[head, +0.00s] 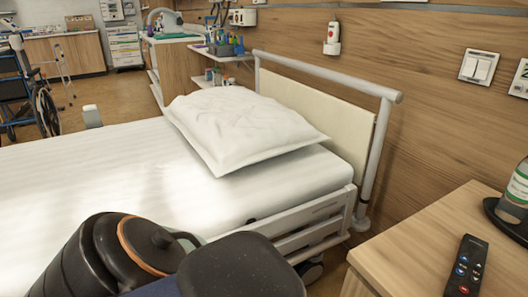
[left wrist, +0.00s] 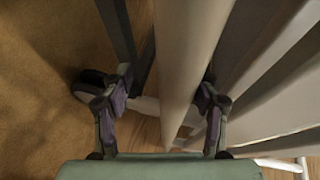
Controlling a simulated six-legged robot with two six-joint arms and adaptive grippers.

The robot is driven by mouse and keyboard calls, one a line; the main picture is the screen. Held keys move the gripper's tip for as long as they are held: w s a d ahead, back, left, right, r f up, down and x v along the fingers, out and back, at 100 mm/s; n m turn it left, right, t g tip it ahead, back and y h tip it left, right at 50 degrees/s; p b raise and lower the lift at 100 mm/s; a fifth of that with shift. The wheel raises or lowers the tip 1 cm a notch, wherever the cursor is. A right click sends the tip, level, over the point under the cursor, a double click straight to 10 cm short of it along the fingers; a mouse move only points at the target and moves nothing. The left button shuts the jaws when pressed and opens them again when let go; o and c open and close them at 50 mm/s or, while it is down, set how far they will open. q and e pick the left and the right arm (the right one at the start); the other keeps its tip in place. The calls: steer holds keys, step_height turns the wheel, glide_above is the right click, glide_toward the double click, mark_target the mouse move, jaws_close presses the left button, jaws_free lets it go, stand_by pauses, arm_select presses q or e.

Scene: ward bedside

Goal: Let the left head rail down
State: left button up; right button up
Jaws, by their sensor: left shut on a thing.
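The head rail (head: 312,226) is a pale slatted side rail on the near side of the bed, by the headboard. In the head view its visible part lies low, beside and below the mattress top; my arm hides the rest. In the left wrist view a pale rail bar (left wrist: 182,60) runs from top to bottom between the fingers. My left gripper (left wrist: 167,76) is shut on this bar, one finger on each side. The gripper itself is hidden in the head view behind my dark arm links. My right gripper is not in view.
The bed's mattress (head: 95,170) carries a white pillow (head: 245,125) below the headboard (head: 325,110). A bedside cabinet (head: 420,240) with a remote (head: 466,265) and a bottle (head: 516,190) stands close at the right. A wheelchair (head: 35,95) stands at the far left.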

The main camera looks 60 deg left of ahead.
arm_select(q)
steer(key=shift+d+f, duration=0.1)
steer(key=shift+s+d, duration=0.35)
steer(key=shift+d, duration=0.35)
steer(key=v, duration=1)
steer(key=shift+r, duration=0.3)
steer(key=shift+d, duration=0.15)
